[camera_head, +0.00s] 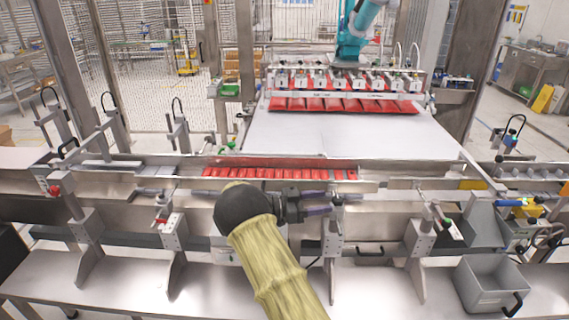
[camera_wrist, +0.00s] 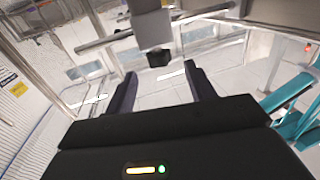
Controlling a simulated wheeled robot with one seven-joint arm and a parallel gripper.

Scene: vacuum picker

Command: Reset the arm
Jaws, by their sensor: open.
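My arm, in a yellow sleeve, reaches up from the bottom middle of the head view to a dark wrist. My gripper (camera_head: 328,204) extends to the right from it, in front of the conveyor rail (camera_head: 400,199). In the wrist view my gripper (camera_wrist: 160,84) has its two dark fingers spread wide apart, with nothing between them. A grey metal post with a black end (camera_wrist: 157,50) shows beyond the fingertips. The head view does not show clearly whether the gripper touches the rail or its clamps.
Red packs (camera_head: 270,172) lie in a row in the conveyor behind my gripper. A vacuum picker head (camera_head: 345,82) holds red packs above the white table (camera_head: 345,135). A grey bin (camera_head: 490,284) sits at front right. Clamp brackets (camera_head: 420,232) line the rail.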

